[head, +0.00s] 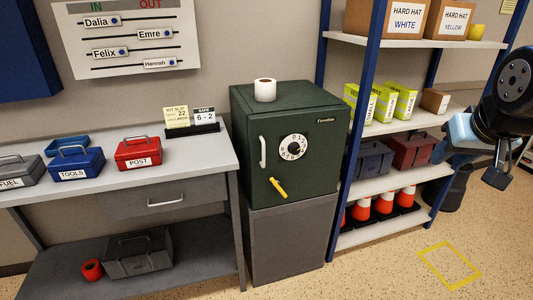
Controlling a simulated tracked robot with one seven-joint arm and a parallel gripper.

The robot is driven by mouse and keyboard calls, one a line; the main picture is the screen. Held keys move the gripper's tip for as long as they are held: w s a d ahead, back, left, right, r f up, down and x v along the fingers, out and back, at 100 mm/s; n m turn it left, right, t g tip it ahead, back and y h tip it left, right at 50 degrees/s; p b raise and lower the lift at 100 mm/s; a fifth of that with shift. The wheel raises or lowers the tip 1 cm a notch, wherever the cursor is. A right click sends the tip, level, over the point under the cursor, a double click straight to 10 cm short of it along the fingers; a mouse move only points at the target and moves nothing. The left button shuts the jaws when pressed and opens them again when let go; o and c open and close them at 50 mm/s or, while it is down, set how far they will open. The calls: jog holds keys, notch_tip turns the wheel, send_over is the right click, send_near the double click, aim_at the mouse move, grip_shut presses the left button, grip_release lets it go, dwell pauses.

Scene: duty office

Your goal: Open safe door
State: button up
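The dark green safe (291,141) stands on a grey cabinet in the head view, its door shut. The door carries a white dial (293,147) with numbers around it. A white upright handle (263,150) sits on the door's left side. A yellow lever (278,188) slants down to the right below the dial. My gripper (498,178) hangs at the right edge of the view, in front of and right of the shelf, well apart from the safe. Its fingers are dark and seen at an angle, so I cannot tell whether they are open.
A white roll (265,90) stands on the safe. A card stand (192,128) reads "6 - 2" beside a "22" card. The desk (110,182) holds toolboxes on the left. A blue-framed shelf (385,186) stands close right of the safe.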

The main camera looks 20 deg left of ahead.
jog(key=w+a+f+n+t+y, duration=0.1)
jog(key=w+a+f, duration=0.1)
jog(key=w+a, duration=0.35)
jog(key=w+a+f+n+t+y, duration=0.1)
jog(key=w+a+f+t, duration=0.1)
jog(key=w, duration=0.6)
jog(key=n+t+y, duration=0.3)
jog(key=n+y, duration=0.3)
jog(key=y, duration=0.4)
send_near(264, 155)
jog(key=x, duration=1)
jog(key=shift+w+a, duration=0.2)
jog(key=shift+w, duration=0.05)
grip_shut()
